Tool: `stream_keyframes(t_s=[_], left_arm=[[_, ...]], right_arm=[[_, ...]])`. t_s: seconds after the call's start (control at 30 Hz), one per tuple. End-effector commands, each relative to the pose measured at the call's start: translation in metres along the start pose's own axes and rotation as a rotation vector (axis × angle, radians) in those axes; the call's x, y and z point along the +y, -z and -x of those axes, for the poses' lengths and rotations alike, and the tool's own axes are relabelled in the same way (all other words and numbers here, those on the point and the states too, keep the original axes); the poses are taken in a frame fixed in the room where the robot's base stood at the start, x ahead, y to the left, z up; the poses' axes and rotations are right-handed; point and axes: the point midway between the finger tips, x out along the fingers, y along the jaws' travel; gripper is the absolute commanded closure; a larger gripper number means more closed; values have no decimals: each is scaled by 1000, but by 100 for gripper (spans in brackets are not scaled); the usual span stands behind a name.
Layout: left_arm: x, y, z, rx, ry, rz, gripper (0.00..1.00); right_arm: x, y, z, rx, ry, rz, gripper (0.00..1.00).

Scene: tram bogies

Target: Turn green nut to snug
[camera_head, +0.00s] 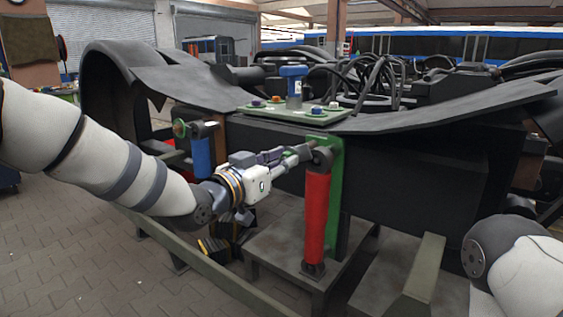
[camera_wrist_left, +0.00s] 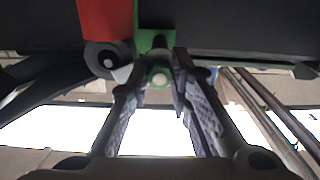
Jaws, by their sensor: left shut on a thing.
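The green nut (camera_wrist_left: 159,76) shows in the left wrist view between my two fingertips, below the green bracket (camera_wrist_left: 155,40). My left gripper (camera_head: 300,154) reaches from the left to the top of the red damper (camera_head: 316,215), beside the upright green bracket, which also shows in the head view (camera_head: 334,190). Its fingers also show in the left wrist view (camera_wrist_left: 157,80), shut on the nut from both sides. In the head view the nut is mostly hidden by the fingers. My right gripper is out of view; only part of that arm shows at lower right.
A green plate (camera_head: 280,113) with coloured bolts and a blue-topped post (camera_head: 293,85) lies on the dark bogie frame (camera_head: 420,165). A steel rail (camera_head: 215,270) crosses in front. Paved floor at left is clear.

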Motion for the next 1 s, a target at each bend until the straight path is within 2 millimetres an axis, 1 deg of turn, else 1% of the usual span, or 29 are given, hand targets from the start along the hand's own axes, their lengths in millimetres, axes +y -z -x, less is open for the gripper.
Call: stream_keyframes(t_s=[0.2, 0.7, 0.73, 0.77, 0.8, 1.0], left_arm=[[0, 1, 0, 1, 0, -52, 100], [0, 1, 0, 1, 1, -65, 100], [0, 1, 0, 1, 1, -65, 76], [0, 1, 0, 1, 1, -65, 70], [0, 1, 0, 1, 1, -65, 61], [0, 0, 0, 1, 0, -64, 61]], right_arm=[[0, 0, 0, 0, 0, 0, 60], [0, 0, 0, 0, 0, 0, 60], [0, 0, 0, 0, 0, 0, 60], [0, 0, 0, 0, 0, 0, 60], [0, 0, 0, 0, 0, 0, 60], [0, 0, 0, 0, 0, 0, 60]])
